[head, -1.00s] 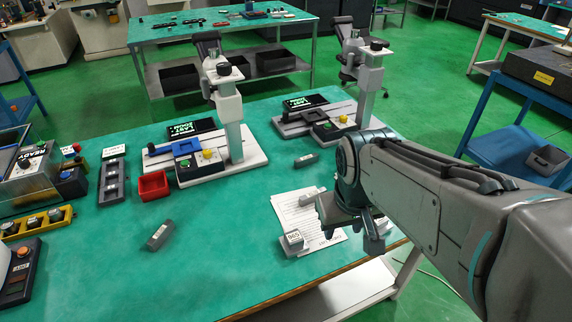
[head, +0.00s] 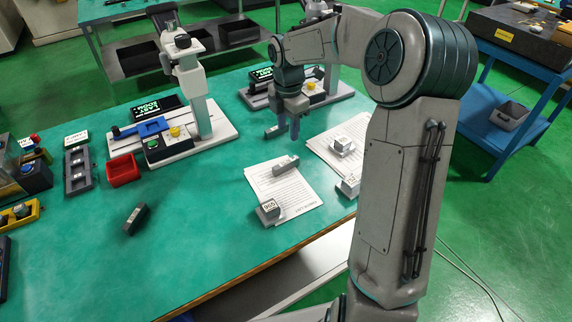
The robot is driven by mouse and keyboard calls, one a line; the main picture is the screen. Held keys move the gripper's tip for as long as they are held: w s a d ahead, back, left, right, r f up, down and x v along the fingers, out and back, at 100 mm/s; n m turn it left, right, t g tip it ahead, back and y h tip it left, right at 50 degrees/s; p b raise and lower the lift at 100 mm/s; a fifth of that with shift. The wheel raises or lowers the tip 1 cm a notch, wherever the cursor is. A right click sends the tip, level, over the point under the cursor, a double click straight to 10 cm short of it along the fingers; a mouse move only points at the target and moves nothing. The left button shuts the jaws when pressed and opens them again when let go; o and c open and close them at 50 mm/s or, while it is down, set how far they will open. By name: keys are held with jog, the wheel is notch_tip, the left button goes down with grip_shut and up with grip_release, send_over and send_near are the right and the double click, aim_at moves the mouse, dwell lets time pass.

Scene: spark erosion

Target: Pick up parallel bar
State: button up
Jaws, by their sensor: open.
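Several small grey bars lie on the green table (head: 200,235); I cannot tell for sure which one the task means. One dark bar (head: 274,131) lies at the middle, in front of the right-hand fixture. Another grey bar (head: 285,164) lies on a printed sheet. A third, darker bar (head: 136,218) lies alone at the left front. My gripper (head: 295,132) points down just right of the middle bar, apart from the other two. It is open and empty. The small view does not show the gap between gripper and bar clearly.
Two fixtures with posts, the left one (head: 200,112) and one behind my arm, stand at the back. A red bin (head: 123,170) is at left. Labelled blocks (head: 268,210) sit on the sheets (head: 290,190). The front middle of the table is clear.

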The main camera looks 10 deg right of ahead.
send_over(286, 162)
jog(key=f, duration=0.8)
jog(key=shift+s+d+f, duration=0.1)
jog(key=shift+d, duration=0.1)
jog(key=shift+a+f+b, duration=0.15)
jog(key=shift+f, duration=1.25)
jog(key=shift+a+f+b, duration=0.1)
jog(key=shift+f+b, duration=0.05)
jog(key=shift+f, duration=1.2)
grip_shut()
